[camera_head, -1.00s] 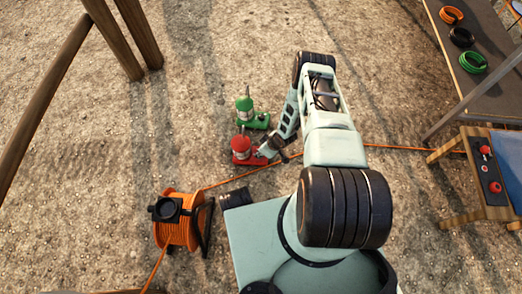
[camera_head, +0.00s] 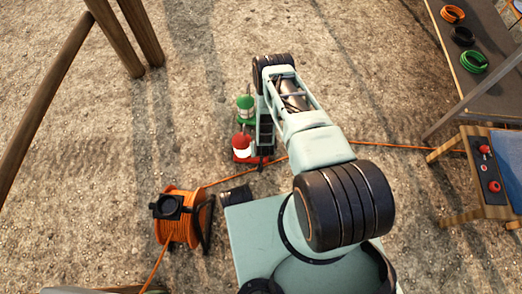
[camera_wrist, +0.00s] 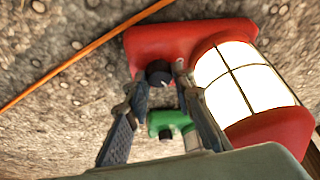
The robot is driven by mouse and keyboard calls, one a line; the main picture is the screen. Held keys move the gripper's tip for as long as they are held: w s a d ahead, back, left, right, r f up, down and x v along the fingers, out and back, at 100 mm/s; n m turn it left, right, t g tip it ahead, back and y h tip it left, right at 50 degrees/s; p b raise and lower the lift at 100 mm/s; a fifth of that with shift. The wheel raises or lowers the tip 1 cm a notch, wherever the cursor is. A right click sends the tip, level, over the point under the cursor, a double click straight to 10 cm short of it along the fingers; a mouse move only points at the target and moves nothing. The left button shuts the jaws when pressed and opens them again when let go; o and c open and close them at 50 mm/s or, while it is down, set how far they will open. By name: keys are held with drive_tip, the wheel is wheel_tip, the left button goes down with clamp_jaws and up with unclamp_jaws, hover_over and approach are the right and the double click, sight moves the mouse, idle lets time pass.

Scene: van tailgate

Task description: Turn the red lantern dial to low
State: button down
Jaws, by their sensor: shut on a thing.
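The red lantern (camera_head: 242,153) stands on the ground in the head view, left of my arm. In the wrist view the red lantern (camera_wrist: 270,130) shows its bright white caged globe and red base. The black dial (camera_wrist: 158,72) sits on that base and has a small pale mark; its setting cannot be read. My gripper (camera_wrist: 160,80) has its fingers on either side of the dial and is shut on it. In the head view my arm mostly hides the gripper and dial.
A green lantern (camera_head: 245,104) stands just behind the red one. An orange cable (camera_head: 230,180) runs across the ground close by, from the orange cable reel (camera_head: 178,232). A wooden stand with red knobs (camera_head: 474,181) is at the right. Open gravel lies to the left.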

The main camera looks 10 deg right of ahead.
drive_tip(key=shift+w+m+h, duration=0.1)
drive_tip(key=shift+m+h, duration=0.2)
drive_tip(key=shift+m, duration=0.3)
drive_tip(key=shift+a, duration=0.1)
drive_tip(key=c, duration=1.7)
unclamp_jaws()
drive_tip(key=shift+n, duration=0.3)
